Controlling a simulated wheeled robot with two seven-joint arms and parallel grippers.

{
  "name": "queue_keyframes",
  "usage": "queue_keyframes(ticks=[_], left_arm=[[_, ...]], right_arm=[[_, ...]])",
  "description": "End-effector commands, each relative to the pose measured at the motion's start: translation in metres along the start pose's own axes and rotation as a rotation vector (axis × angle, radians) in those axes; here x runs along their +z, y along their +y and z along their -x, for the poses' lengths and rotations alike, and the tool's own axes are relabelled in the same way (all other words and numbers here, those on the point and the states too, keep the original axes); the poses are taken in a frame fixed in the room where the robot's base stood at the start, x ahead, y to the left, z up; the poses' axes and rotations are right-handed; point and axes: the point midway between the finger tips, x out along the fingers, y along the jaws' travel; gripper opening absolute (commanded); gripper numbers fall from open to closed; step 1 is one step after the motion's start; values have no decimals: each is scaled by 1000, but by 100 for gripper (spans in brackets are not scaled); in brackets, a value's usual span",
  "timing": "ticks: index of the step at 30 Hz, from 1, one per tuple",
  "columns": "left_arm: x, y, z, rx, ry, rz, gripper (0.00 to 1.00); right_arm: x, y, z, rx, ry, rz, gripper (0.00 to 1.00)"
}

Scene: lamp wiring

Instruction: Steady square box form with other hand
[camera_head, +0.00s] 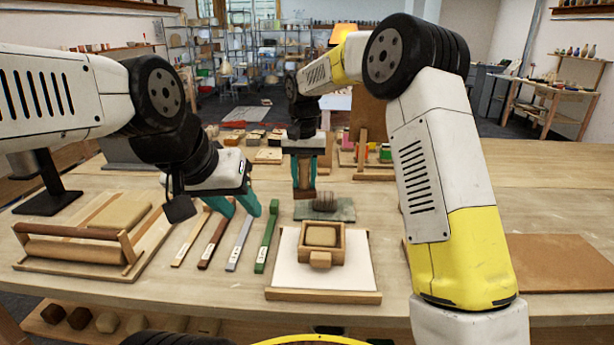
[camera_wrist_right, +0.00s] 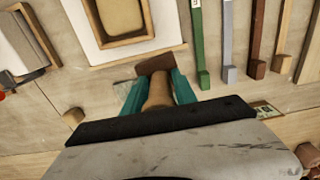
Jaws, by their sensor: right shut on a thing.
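The square box form (camera_head: 336,258) is a wooden frame with a tan clay-like slab (camera_head: 321,236) inside, sitting on a white sheet (camera_head: 288,265) on a board. The form also shows at the top of the right wrist view (camera_wrist_right: 148,30). My right gripper (camera_head: 304,188) is beyond the form, shut on a wooden tool with a tan handle (camera_wrist_right: 157,92) and a dark brown end (camera_wrist_right: 155,65). My left gripper (camera_head: 242,211) is open and empty, left of the form, low over the row of strips.
Several coloured strips (camera_head: 267,235) lie left of the board. A grey-green mat (camera_head: 342,211) bearing a brown piece lies behind the form. A wooden roller frame (camera_head: 75,252) stands at left. A brown board (camera_head: 560,262) lies at right.

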Motion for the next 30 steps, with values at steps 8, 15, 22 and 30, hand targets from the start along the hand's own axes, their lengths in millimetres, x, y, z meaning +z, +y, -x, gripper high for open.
queue_keyframes(ticks=[8, 15, 22, 30], left_arm=[[0, 0, 0, 0, 0, 0, 36], [0, 0, 0, 0, 0, 0, 36], [0, 0, 0, 0, 0, 0, 36], [0, 0, 0, 0, 0, 0, 36]], right_arm=[[66, 28, 6, 0, 2, 2, 0], [117, 50, 2, 0, 0, 0, 0], [128, 54, 0, -1, 0, 0, 0], [127, 54, 0, 0, 0, 0, 0]])
